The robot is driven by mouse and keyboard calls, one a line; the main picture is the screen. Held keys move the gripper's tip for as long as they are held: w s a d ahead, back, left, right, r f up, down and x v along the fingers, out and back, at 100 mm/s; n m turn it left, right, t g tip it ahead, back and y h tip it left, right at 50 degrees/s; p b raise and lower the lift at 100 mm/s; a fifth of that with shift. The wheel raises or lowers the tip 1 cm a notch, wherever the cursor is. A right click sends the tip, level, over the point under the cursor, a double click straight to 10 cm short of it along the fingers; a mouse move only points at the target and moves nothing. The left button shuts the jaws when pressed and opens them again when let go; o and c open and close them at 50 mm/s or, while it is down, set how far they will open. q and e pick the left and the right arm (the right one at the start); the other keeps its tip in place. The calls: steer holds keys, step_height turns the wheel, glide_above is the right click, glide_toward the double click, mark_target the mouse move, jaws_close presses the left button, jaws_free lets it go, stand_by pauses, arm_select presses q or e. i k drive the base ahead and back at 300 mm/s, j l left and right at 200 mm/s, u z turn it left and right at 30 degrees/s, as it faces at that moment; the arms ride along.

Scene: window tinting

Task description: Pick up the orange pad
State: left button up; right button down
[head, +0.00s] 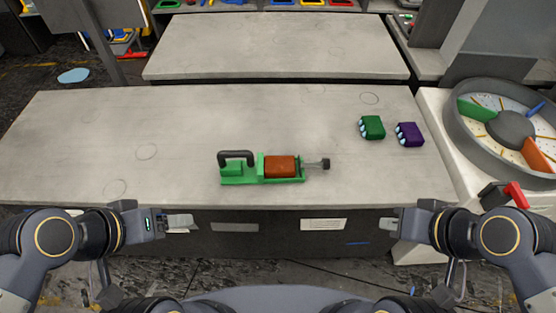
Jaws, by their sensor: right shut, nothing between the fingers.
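An orange-brown block (280,167), the only clearly orange piece on the table, sits in a green frame (237,181) with a dark handle on its left and a grey rod on its right. I cannot tell if this block is the pad. An orange wedge (538,155) also shows in the round drum at the right. My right gripper (388,223) is shut and empty in front of the table's front edge, right of the green frame. My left gripper (182,223) is in front of the same edge, left of the frame; its finger gap is unclear. Neither touches anything.
The grey table (180,130) is mostly clear. A green piece (372,127) and a purple piece (410,134) stand at its right. The round drum (463,120) stands beyond the right edge, with a red-handled item (515,194) near it. Another table (270,45) is behind.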

mark_target(275, 167)
steer(key=i+l, duration=0.1)
steer(key=l, duration=0.3)
steer(key=i+l, duration=0.1)
steer(key=l, duration=0.25)
steer(key=i+l, duration=0.1)
steer(key=l, duration=0.3)
steer(key=l+u, duration=0.1)
steer(key=u, duration=0.35)
steer(key=l+u, duration=0.1)
steer(key=u, duration=0.35)
steer(key=l+u, duration=0.1)
steer(key=u, duration=0.35)
steer(key=l+u, duration=0.15)
steer(key=u, duration=0.75)
steer(key=k+l, duration=0.05)
